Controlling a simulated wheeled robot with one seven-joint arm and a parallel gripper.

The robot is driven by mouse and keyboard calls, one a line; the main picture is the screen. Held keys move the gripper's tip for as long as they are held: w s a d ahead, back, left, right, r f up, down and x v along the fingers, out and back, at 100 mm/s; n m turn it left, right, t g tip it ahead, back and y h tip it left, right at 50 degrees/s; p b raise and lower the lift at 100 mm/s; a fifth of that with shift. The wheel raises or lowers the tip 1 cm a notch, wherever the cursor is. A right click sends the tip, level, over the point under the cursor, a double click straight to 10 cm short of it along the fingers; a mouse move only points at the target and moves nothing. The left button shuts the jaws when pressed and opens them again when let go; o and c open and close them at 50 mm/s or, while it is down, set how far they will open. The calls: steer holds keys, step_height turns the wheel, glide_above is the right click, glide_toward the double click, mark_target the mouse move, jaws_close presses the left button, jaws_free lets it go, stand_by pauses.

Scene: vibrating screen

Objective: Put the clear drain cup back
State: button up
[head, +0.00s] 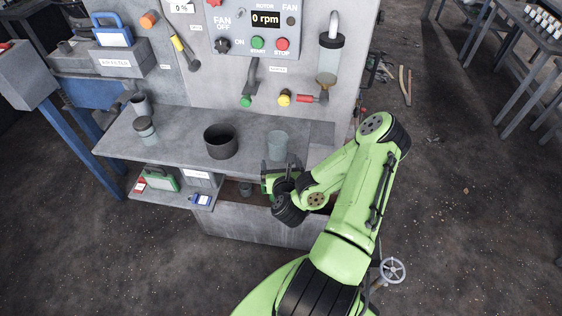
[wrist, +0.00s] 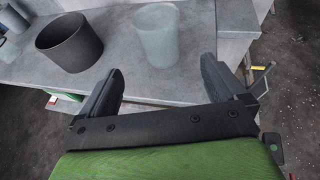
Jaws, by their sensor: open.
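The clear drain cup (head: 277,146) stands upright on the grey shelf, right of a dark cup. In the wrist view the clear cup (wrist: 156,34) is beyond my fingers, roughly in line with the space between them. My gripper (head: 277,167) is just in front of the cup, near the shelf's front edge. In the wrist view my gripper (wrist: 165,80) is open and empty, its two black fingers spread wide. The cup appears apart from both fingers. On the panel above, a clear jar with a dark lid (head: 330,56) hangs over a red-handled valve (head: 312,98).
A black open cup (head: 220,141) stands left of the clear cup on the grey shelf (head: 180,145). The panel with buttons (head: 258,43) rises behind. A lower bin (head: 255,224) lies under the shelf.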

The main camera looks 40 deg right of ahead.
steer(key=w+a+r+n+g+y, duration=0.1)
steer(key=w+a+r+n+y, duration=0.15)
steer(key=a+r+n, duration=0.75)
steer(key=w+a+r+n+g+y, duration=0.1)
steer(key=a+n+y, duration=0.3)
steer(key=n, duration=1.3)
steer(key=s+a+r+n+g, duration=0.2)
steer(key=s+a+r+n, duration=0.5)
steer(key=s+r+n, duration=0.25)
steer(key=s+a+r+n+g+y+b, duration=0.1)
steer(key=s+a+r+n, duration=0.1)
steer(key=s+n, duration=0.5)
steer(key=s+r, duration=0.1)
steer(key=s, duration=0.3)
steer(key=shift+s+a+y+b, duration=0.2)
steer(key=shift+a+y+b, duration=0.05)
steer(key=shift+y+b, duration=0.1)
